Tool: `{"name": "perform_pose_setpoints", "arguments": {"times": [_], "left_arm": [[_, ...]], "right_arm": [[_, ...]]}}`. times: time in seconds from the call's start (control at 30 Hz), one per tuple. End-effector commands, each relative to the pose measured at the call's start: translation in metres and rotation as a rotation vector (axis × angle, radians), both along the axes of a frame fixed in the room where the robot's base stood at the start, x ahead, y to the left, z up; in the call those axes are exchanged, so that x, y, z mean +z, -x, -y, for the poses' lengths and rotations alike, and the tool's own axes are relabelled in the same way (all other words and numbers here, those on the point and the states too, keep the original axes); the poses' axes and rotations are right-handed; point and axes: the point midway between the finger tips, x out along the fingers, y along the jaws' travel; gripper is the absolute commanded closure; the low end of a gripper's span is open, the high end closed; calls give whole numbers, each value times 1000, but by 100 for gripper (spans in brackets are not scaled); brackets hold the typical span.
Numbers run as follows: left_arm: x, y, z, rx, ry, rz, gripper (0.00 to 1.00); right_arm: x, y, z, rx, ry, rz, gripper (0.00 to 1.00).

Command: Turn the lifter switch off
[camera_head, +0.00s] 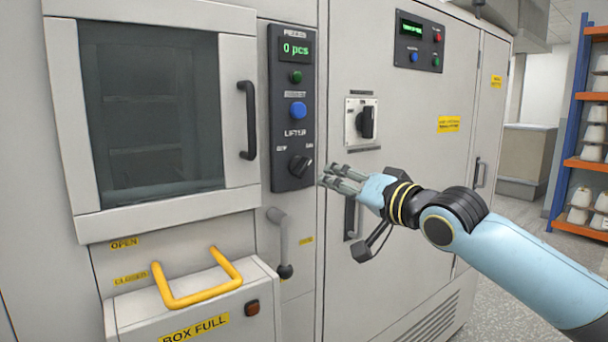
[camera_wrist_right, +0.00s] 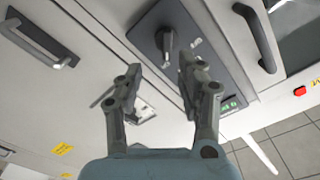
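The lifter switch (camera_head: 300,165) is a black rotary knob at the bottom of a dark control panel (camera_head: 281,215), under the LIFTER label. Its handle looks tilted; the small labels beside it are too blurred to read surely. My right gripper (camera_head: 332,178) is just right of the knob and apart from it. In the right wrist view, the fingers of my right gripper (camera_wrist_right: 160,72) are spread with nothing between them. The knob (camera_wrist_right: 167,43) shows beyond the gap between the fingertips, on the dark panel (camera_wrist_right: 150,20). My left gripper is not in view.
The panel also carries a green display (camera_head: 295,48), a green button (camera_head: 296,77) and a blue button (camera_head: 298,110). A black door handle (camera_head: 248,120) is left of it. Another rotary switch (camera_head: 366,122) is right. A box with a yellow handle (camera_head: 205,292) sits below.

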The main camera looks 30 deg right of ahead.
Motion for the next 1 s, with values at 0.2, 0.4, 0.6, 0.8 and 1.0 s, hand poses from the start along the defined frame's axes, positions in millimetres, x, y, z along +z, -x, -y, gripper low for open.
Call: {"name": "perform_pose_setpoints", "arguments": {"times": [0.2,0.4,0.6,0.8,1.0], "left_arm": [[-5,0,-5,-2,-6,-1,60],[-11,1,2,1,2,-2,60],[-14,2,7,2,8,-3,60],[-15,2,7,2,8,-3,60],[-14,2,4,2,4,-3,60]], "right_arm": [[10,-21,-7,7,-17,19,62],[10,-62,-12,8,-14,17,62],[10,-93,-16,8,-11,16,62],[10,-105,-18,9,-10,15,62],[10,-105,-18,8,-9,14,62]]}}
